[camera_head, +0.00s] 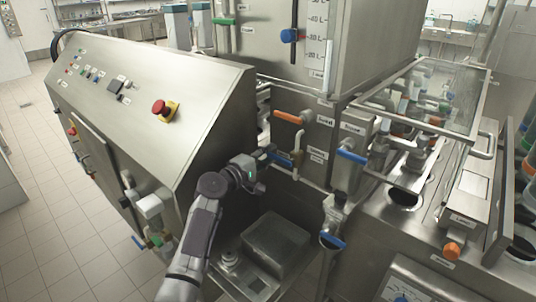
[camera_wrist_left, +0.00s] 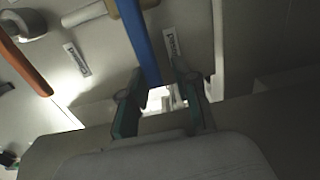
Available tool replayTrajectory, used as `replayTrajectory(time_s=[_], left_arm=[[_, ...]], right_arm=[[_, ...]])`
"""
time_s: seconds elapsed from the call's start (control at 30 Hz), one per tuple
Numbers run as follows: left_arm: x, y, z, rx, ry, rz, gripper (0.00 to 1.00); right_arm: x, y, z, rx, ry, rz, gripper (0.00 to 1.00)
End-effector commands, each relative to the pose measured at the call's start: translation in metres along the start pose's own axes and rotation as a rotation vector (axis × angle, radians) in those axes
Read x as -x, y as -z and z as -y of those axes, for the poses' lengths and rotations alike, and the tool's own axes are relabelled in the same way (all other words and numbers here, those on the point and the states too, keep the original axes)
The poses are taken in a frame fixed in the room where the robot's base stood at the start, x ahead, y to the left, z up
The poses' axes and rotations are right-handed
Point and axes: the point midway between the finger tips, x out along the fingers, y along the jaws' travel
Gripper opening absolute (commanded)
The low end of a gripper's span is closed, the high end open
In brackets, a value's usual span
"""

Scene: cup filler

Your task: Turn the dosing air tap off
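A blue lever tap (camera_head: 281,161) sits on the steel panel below an orange-handled tap, with small labels beside it. I take it as the dosing air tap, but its label is too blurred to read surely. My left gripper (camera_head: 268,155) is close at the lever's left end. In the left wrist view the blue lever (camera_wrist_left: 142,40) runs down from the top and its end lies between the two fingertips (camera_wrist_left: 158,84). The fingers are apart, with gaps beside the lever, so the gripper is open. My right gripper is not in view.
The orange handle (camera_head: 288,118) is just above; it also shows in the left wrist view (camera_wrist_left: 22,62). Another blue tap (camera_head: 351,156) is to the right. The sloped control cabinet (camera_head: 200,85) with a red emergency button (camera_head: 160,107) is left.

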Motion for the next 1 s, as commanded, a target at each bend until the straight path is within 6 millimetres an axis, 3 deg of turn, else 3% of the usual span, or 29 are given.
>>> replayTrajectory(time_s=[0.33, 0.47, 1.0], left_arm=[[0.001, 0.0, -0.002, -0.004, -0.003, -0.001, 0.41], [0.01, 0.001, -0.002, -0.004, -0.004, -0.002, 0.41], [0.107, 0.001, 0.0, -0.004, 0.0, -0.001, 0.41]], right_arm=[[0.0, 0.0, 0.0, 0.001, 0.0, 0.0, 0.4], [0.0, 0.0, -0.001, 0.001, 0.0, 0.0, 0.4], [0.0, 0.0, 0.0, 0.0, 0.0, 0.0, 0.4]])
